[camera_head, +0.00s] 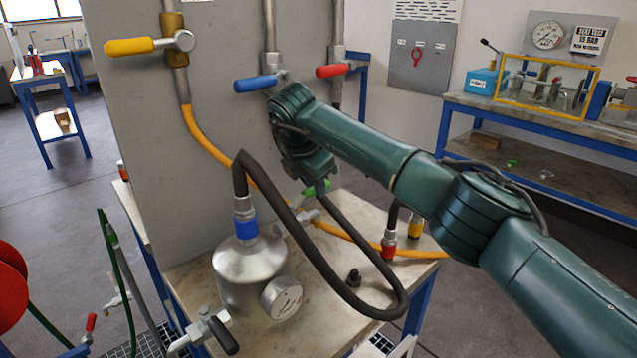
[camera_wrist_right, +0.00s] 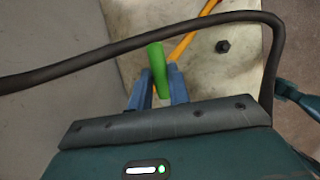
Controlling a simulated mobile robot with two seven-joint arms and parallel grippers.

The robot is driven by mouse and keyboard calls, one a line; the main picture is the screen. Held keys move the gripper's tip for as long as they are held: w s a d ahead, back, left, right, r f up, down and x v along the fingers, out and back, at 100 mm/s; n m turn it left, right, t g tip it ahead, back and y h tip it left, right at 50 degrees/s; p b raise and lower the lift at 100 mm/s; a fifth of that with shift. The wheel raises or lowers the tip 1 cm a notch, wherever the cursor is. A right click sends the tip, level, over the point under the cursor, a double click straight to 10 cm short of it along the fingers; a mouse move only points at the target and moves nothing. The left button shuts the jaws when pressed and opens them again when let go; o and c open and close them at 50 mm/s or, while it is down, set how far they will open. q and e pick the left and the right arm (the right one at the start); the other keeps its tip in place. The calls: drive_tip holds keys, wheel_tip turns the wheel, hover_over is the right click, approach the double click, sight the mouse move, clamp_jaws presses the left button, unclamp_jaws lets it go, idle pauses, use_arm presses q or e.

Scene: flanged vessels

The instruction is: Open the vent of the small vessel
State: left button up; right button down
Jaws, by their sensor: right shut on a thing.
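The small vessel (camera_head: 248,268) is a silver metal pot on the bench, with a round gauge (camera_head: 282,298) on its side and a blue collar (camera_head: 245,228) on its neck. A green valve handle (camera_head: 318,188) shows behind and to the right of the vessel, above a silver fitting (camera_head: 307,216). My right gripper (camera_head: 312,183) reaches down to it, largely hidden by its own wrist. In the right wrist view the green handle (camera_wrist_right: 158,62) stands between the blue fingers (camera_wrist_right: 157,90), which are shut on it. My left gripper is not in view.
A yellow hose (camera_head: 212,140) runs behind the vessel. Yellow (camera_head: 130,46), blue (camera_head: 255,84) and red (camera_head: 332,70) handles sit on the grey panel (camera_head: 130,105). A black-handled valve (camera_head: 222,335) is at the front.

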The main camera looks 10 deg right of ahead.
drive_tip(key=shift+d, duration=0.1)
idle(0.3)
drive_tip(key=c, duration=1.3)
unclamp_jaws()
drive_tip(key=b+v, duration=0.1)
drive_tip(key=v, duration=1.2)
drive_tip(key=shift+r, duration=0.1)
